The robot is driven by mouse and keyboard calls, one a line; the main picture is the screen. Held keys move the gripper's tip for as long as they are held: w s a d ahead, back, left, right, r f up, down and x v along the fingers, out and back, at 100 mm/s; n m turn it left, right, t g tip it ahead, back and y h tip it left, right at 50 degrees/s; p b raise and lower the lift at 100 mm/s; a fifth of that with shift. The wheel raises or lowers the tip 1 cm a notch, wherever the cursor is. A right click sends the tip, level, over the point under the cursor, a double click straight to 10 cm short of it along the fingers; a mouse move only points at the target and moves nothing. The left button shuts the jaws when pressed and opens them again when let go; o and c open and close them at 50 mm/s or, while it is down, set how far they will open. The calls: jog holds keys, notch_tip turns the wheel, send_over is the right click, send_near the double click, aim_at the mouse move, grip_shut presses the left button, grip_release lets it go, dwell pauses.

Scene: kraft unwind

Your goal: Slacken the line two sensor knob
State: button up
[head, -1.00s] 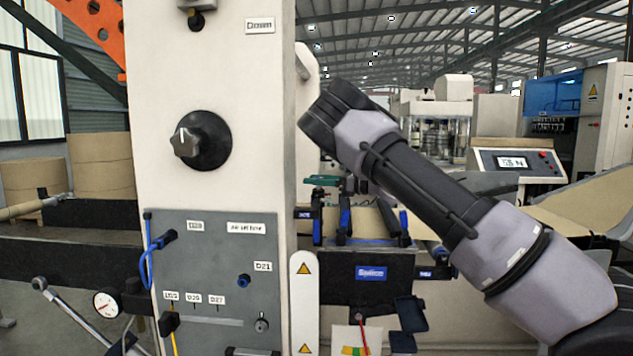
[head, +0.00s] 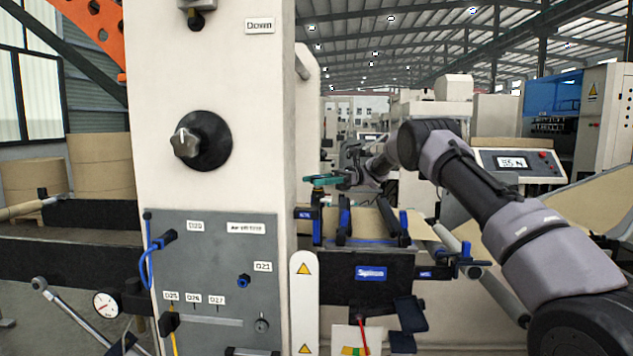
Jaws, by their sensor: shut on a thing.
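A green sensor part (head: 322,180) sits on top of a blue-and-black bracket (head: 317,222) behind the white machine column. My arm reaches in from the right, bends at its elbow and runs back toward this sensor. My gripper (head: 346,180) is small and far off at the right end of the green part, shut on what appears to be the sensor knob. The knob itself is hidden by the fingers and wrist, and its turn cannot be read.
The white column (head: 232,90) with a black rotary switch (head: 203,141) stands close in front on the left. More blue-and-black clamps (head: 344,222) stand along the brown web (head: 372,222). A console with a display (head: 513,162) stands behind my arm at right.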

jog(key=shift+d+f+n+g+h, duration=0.1)
jog(key=shift+f+n+g+h, duration=0.2)
jog(key=shift+n+g+h, duration=0.4)
jog(key=shift+s+n+g+h, duration=0.1)
jog(key=shift+n+g+h, duration=0.5)
jog(key=shift+g+h, duration=0.35)
jog(key=o, duration=1.3)
jog(key=shift+o, duration=0.4)
jog(key=shift+r, duration=0.15)
